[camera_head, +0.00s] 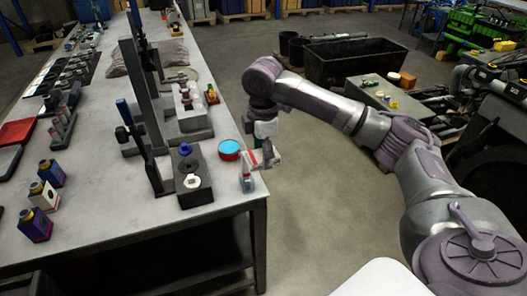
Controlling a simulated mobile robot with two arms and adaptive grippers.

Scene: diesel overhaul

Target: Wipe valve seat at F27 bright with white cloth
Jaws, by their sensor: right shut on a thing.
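My right gripper (263,158) hangs down at the right edge of the workbench (215,222), beside a blue-topped red tin. It is shut on a small pale thing with red on it; I cannot tell whether this is the white cloth. A dark block (203,195) stands to its left on the bench, with a blue round part (185,149) and a small white piece (191,181) on top. I cannot make out the label F27 or say which part is the valve seat. My left gripper is not in view.
The red tin (229,150) and a small pale bottle-like thing (248,182) stand near the bench edge. A tall dark stand (143,95) rises behind the block. Open floor lies right of the bench.

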